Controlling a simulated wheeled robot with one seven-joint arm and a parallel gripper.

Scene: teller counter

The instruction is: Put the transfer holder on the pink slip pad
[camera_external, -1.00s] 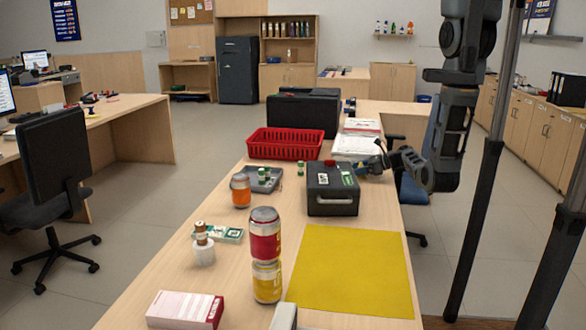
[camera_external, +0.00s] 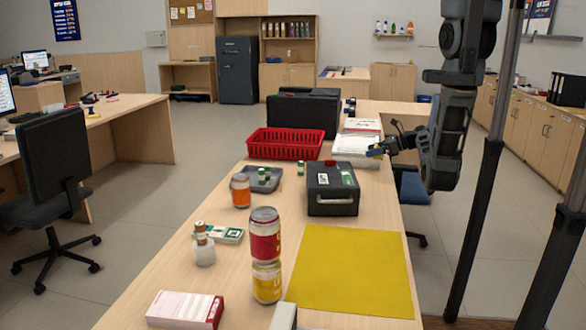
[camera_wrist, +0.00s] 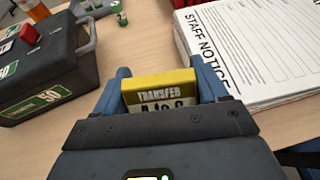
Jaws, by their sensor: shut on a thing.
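The transfer holder (camera_wrist: 160,90) is a yellow block with a dark band and "TRANSFER" lettering. In the wrist view it sits between the blue fingers of my gripper (camera_wrist: 165,78), which is shut on it. In the external view my gripper (camera_external: 376,151) is at the counter's far right, behind the black cash box and beside the paper stack; the holder is a small yellow patch there. The pink slip pad (camera_external: 181,308) lies flat at the near left of the counter, far from my gripper, with its top clear.
The black cash box (camera_external: 332,190), stacked cans (camera_external: 265,235), orange jar (camera_external: 240,190) and white bottle (camera_external: 203,250) stand between my gripper and the pad. A red basket (camera_external: 286,142) and staff notices (camera_wrist: 255,45) are further back. The yellow mat (camera_external: 350,268) is bare.

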